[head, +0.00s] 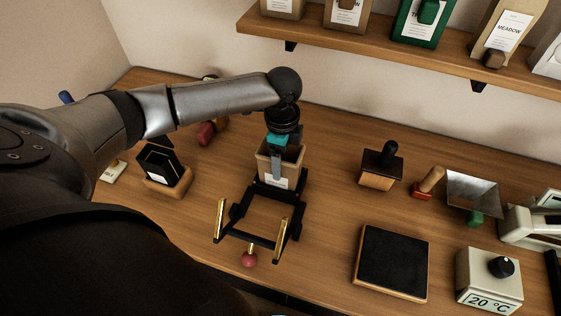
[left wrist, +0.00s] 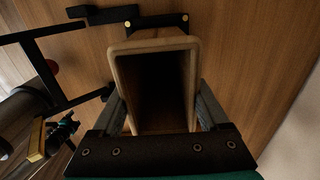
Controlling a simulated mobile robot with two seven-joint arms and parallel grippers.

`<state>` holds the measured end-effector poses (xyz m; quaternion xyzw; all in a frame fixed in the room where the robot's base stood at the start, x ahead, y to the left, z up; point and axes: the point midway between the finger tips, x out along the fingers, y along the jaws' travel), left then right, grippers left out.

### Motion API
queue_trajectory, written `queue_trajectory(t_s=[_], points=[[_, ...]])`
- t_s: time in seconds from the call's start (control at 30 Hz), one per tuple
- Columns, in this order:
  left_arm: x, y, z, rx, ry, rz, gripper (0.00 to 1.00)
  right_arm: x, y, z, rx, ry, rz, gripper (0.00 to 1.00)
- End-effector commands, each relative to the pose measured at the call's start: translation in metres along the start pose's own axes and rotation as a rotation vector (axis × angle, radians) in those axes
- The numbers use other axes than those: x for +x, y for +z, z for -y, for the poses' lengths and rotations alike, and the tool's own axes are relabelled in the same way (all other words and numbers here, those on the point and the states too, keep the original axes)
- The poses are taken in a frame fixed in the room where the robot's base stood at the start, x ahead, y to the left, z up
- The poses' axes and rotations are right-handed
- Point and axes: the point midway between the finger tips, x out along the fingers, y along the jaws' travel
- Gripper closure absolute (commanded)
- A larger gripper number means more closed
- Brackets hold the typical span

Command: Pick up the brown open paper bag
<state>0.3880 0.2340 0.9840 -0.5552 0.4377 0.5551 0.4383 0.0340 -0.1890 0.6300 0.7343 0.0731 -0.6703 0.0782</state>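The brown open paper bag (head: 268,163) stands upright at the black frame with two brass-coloured posts (head: 251,238). Its front carries a white label. In the left wrist view the bag's open mouth (left wrist: 155,43) faces the camera and its inside is dark. My right gripper is not in view.
A black box in a wooden holder (head: 163,168) stands left. Right are a black-handled stamp (head: 380,167), a black-topped pad (head: 391,262), a metal scoop (head: 473,192) and a temperature unit (head: 489,280). A shelf (head: 400,50) hangs behind. Bare table lies between bag and stamp.

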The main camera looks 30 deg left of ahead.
Motion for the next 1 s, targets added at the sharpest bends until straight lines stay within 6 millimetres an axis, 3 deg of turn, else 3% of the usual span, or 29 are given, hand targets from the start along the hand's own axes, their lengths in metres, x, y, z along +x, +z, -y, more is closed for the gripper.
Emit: queue_trajectory(t_s=[0.07, 0.67, 1.0], points=[[-0.0003, 0.0001, 0.0001, 0.0, 0.0, 0.0, 0.33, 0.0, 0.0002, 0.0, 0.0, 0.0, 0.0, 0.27], [-0.0005, 0.0003, 0.0003, 0.0, -0.001, 0.0, 1.0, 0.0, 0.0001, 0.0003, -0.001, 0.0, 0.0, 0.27], [-0.0009, 0.0002, 0.0005, 0.0, -0.001, 0.0, 1.0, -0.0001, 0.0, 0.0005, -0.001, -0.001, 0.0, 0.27]])
